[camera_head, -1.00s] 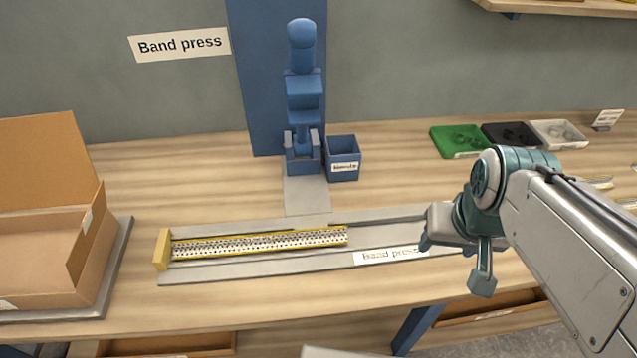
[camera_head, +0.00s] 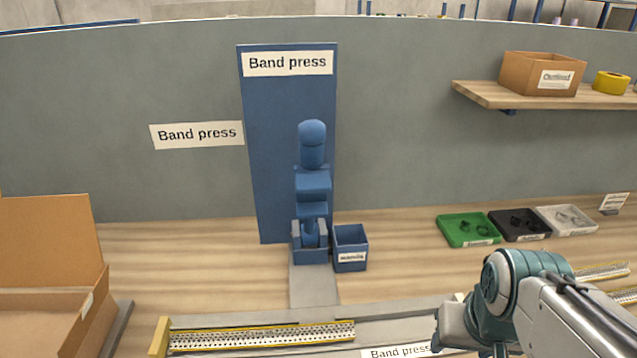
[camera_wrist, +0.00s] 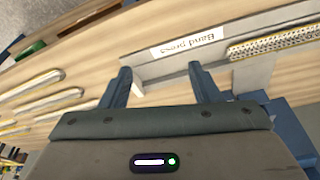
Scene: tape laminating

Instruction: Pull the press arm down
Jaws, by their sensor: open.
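The blue band press stands upright against a blue back panel (camera_head: 270,150) in the middle of the head view. Its press arm (camera_head: 312,145) points up, with a rounded end at the top. In the wrist view my gripper (camera_wrist: 160,82) shows two blue fingers spread apart with nothing held between them. They are above the grey rail beside the "Band press" label. In the head view my arm is at the lower right, well to the right of and nearer than the press. The fingertips are cut off or hidden there.
A perforated strip (camera_head: 260,338) lies in the grey rail (camera_head: 400,327) in front of the press. A small blue bin (camera_head: 350,250) stands right beside the press. A cardboard box (camera_head: 50,270) is at left. Green (camera_head: 468,230), black and white trays sit at right.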

